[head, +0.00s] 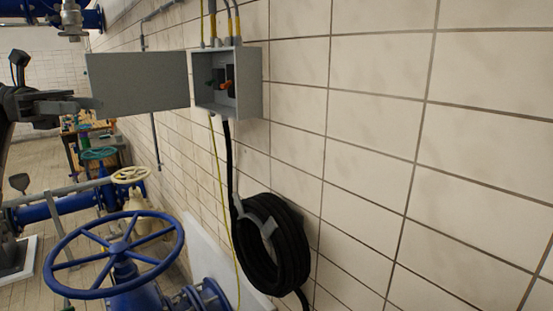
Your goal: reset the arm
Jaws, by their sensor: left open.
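My left gripper (88,103) comes in from the left edge. It is open, with its fingertips at the lower left edge of a grey cabinet door (138,80). I cannot tell whether they touch the door. The door stands swung open to the left of a small grey wall box (251,84). Inside the box are a dark switch part (230,80) and an orange-red part (225,86). My right gripper is out of view.
A coiled black hose (283,245) hangs on the tiled wall below the box. A large blue handwheel (113,257) stands in front at lower left. Blue pipes (60,207), a cream handwheel (130,174) and a wooden bench (72,152) are behind it.

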